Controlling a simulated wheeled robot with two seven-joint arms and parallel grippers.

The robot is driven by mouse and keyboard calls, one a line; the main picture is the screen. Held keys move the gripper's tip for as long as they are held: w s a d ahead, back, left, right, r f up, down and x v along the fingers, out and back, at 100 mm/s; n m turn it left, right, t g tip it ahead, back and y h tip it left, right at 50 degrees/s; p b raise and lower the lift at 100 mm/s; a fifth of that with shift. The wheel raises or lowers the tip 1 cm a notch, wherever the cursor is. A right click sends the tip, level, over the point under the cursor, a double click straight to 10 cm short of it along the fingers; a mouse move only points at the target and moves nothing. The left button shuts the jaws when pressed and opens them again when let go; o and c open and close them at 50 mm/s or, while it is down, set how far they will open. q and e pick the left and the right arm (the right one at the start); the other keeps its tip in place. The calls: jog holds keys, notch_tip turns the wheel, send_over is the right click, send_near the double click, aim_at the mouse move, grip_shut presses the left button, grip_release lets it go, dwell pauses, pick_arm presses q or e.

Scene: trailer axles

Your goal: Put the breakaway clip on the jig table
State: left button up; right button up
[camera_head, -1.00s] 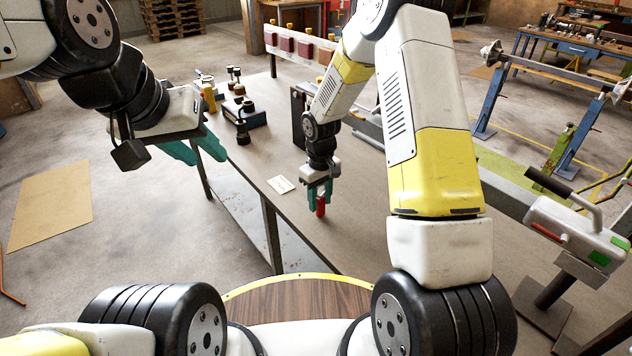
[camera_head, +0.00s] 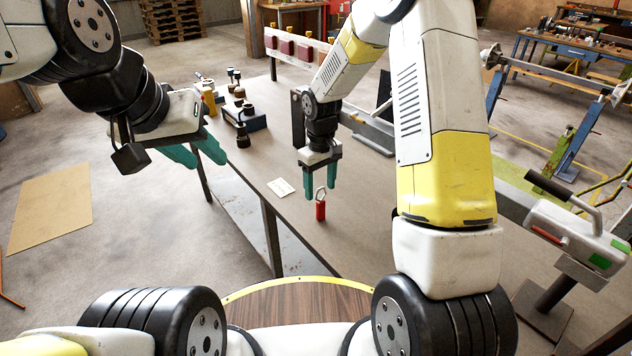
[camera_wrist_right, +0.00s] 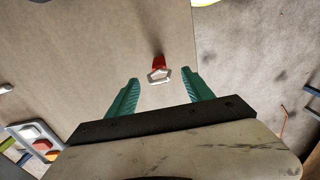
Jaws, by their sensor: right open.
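The breakaway clip, a small red body with a pale metal loop at its top (camera_head: 320,210), stands on the jig table (camera_head: 300,240) near its front edge. In the right wrist view the clip (camera_wrist_right: 158,63) lies beyond and between the two teal fingers, with a gap on each side. My right gripper (camera_head: 320,198) is open and empty, just above and behind the clip. My left gripper (camera_head: 205,158) hangs off the table's left side; its teal fingers are apart and hold nothing.
A pale card (camera_head: 281,187) lies on the table left of the clip. Dark fittings and a yellow canister (camera_head: 208,97) stand at the far left edge. A grey beam runs along the right. The middle of the table is mostly clear.

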notch_tip(320, 180, up, 5)
notch_tip(320, 180, up, 16)
jog(key=f+m+t+y, duration=0.1)
jog(key=m+t, duration=0.2)
send_over(320, 200)
jog(key=s+d, duration=0.5)
jog(key=s, duration=0.3)
jog(key=s+d+r+m+t, duration=0.1)
jog(key=s+r, duration=0.2)
jog(key=s, duration=0.4)
jog(key=s+d+r+m+t+y, duration=0.1)
jog(key=s+r+m+t, duration=0.1)
jog(key=s, duration=0.5)
jog(key=shift+v, duration=0.8)
jog(key=shift+w+d, duration=0.1)
jog(key=shift+d, duration=0.05)
